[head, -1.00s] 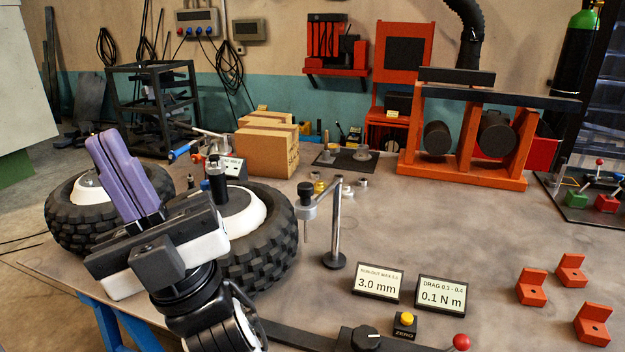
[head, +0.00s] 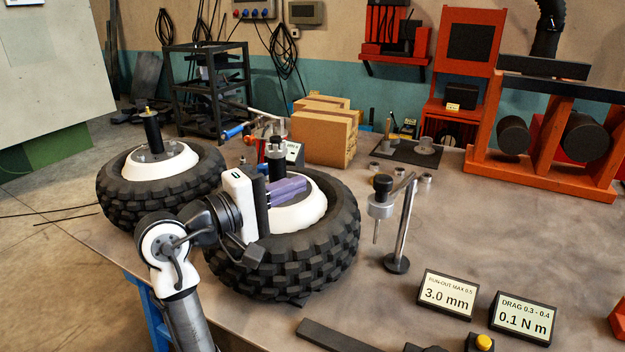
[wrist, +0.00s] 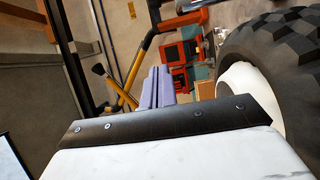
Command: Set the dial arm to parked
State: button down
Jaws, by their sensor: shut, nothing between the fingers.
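The dial arm (head: 394,192) is a short bar on top of a grey upright post (head: 406,225) with a round dark base. A dial with a dark cap (head: 382,188) and a thin downward tip hangs from its left end. The tip hangs just right of the near wheel's tyre (head: 335,250), seemingly apart from it. My gripper (head: 300,187) has purple fingers, shut and empty, pointing right in front of the near wheel's white hub, left of the dial. The fingers also show in the wrist view (wrist: 157,75), where I do not make out the dial arm.
A second wheel (head: 160,190) lies at the left. Cardboard boxes (head: 322,138) stand behind the near wheel. Two display signs (head: 447,293) (head: 523,318) read 3.0 mm and 0.1 N m. A yellow button (head: 484,342) and a dark lever bar (head: 350,338) are at the front.

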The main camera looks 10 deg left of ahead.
jog(key=w+d+p, duration=0.3)
jog(key=w+d, duration=0.1)
jog(key=d, duration=0.6)
jog(key=shift+w+d+f+g+p, duration=0.25)
jog(key=shift+w+d+g+p, duration=0.05)
jog(key=shift+w+d+p, duration=0.05)
